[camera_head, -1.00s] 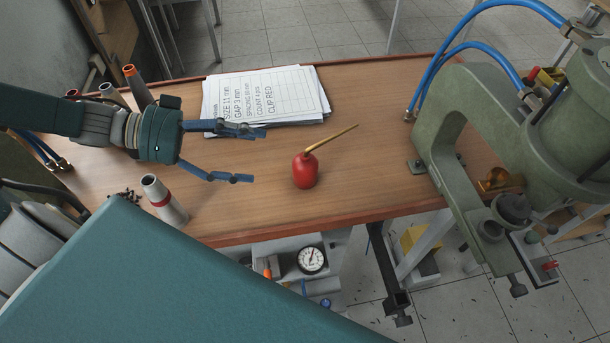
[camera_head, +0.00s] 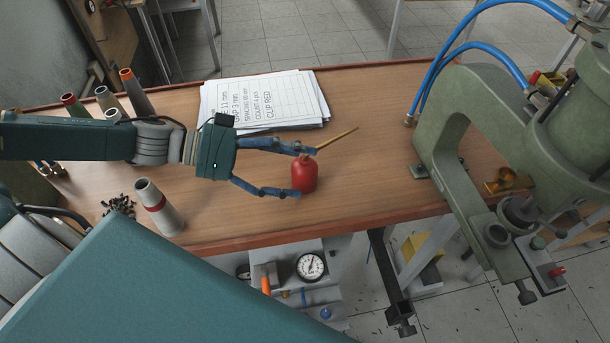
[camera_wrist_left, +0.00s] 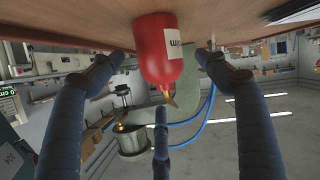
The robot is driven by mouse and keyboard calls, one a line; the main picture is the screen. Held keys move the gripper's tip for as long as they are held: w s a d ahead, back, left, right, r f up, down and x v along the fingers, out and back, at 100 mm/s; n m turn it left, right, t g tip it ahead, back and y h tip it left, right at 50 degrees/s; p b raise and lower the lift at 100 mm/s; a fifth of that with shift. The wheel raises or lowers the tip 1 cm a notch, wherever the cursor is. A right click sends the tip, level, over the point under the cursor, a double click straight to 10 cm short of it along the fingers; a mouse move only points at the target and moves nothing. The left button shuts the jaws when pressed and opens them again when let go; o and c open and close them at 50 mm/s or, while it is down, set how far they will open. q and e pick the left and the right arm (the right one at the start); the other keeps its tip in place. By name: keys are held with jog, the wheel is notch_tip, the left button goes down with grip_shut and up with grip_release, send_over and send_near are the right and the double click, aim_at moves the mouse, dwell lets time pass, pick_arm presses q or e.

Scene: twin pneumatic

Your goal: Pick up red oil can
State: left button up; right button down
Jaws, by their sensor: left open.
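The red oil can (camera_head: 304,176) stands upright on the wooden workbench, its thin brass spout slanting up to the right. In the left wrist view the can (camera_wrist_left: 160,52) appears upside down, with a pale label on its side. My left gripper (camera_head: 304,172) is open, with its blue fingers reaching from the left on either side of the can. In the left wrist view two fingers flank the can with gaps on both sides, and a third finger shows below it. Whether any finger touches the can is not clear. My right gripper is not in view.
A stack of printed sheets (camera_head: 262,100) lies behind the can. A grey cone with a red band (camera_head: 158,207) and small dark pieces (camera_head: 119,205) are at the left, with several cones behind. A green pneumatic press (camera_head: 450,130) stands at the right. The bench right of the can is clear.

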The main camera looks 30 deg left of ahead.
pick_arm(q)
jog(key=shift+w+d+f, duration=0.1)
jog(key=shift+w+d, duration=0.2)
jog(key=shift+d, duration=0.05)
jog(key=c, duration=1.5)
